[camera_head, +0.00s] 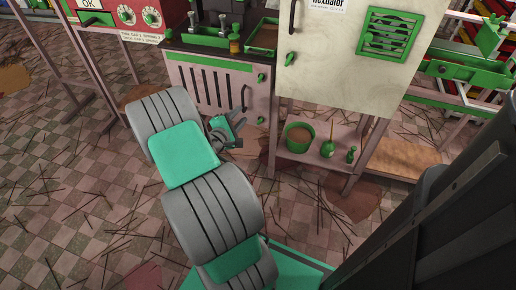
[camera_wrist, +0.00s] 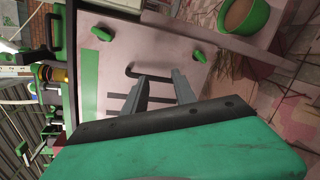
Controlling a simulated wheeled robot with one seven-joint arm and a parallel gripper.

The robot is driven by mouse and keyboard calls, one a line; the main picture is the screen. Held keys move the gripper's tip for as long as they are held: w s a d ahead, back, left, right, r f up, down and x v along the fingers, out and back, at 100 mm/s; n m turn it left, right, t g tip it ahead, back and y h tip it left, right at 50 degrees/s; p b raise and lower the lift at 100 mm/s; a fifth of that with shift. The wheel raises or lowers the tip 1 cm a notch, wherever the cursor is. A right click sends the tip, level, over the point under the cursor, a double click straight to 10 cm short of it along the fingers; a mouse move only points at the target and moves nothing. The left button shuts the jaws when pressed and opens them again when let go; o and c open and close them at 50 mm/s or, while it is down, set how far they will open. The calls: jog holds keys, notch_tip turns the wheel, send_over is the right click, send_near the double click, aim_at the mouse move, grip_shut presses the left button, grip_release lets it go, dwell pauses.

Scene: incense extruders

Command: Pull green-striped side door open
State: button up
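The side door (camera_head: 213,88) is a pale pinkish panel with dark vertical slots and a green stripe along its top. It looks shut in the head view. It also shows in the wrist view (camera_wrist: 110,62), turned on its side. Its dark bar handle (camera_head: 243,98) is near the right edge; in the wrist view the handle (camera_wrist: 165,74) is just beyond my fingertips. My gripper (camera_head: 238,137) is in front of the door's lower right. In the wrist view my gripper (camera_wrist: 161,76) has its two fingers apart with nothing between them. Contact with the handle cannot be told.
Green latches (camera_wrist: 92,33) sit on the panel. A pale cabinet (camera_head: 335,62) with a green vent stands to the right. Below it, a shelf (camera_head: 315,165) holds a green pot (camera_head: 300,131) and small green items. Sticks litter the checkered floor (camera_head: 75,205), which is otherwise open at left.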

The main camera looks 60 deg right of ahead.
aim_at(260, 122)
jog(key=s+d+f+n+t+h+b, duration=0.2)
jog(key=s+f+n+b, duration=0.25)
jog(key=f+n, duration=0.5)
jog(key=shift+m, duration=0.65)
jog(key=d, duration=0.2)
jog(key=d+f, duration=0.1)
jog(key=d, duration=0.1)
jog(key=w+d, duration=0.1)
jog(key=d, duration=0.2)
jog(key=shift+d+f, duration=0.1)
jog(key=shift+f, duration=0.1)
grip_shut()
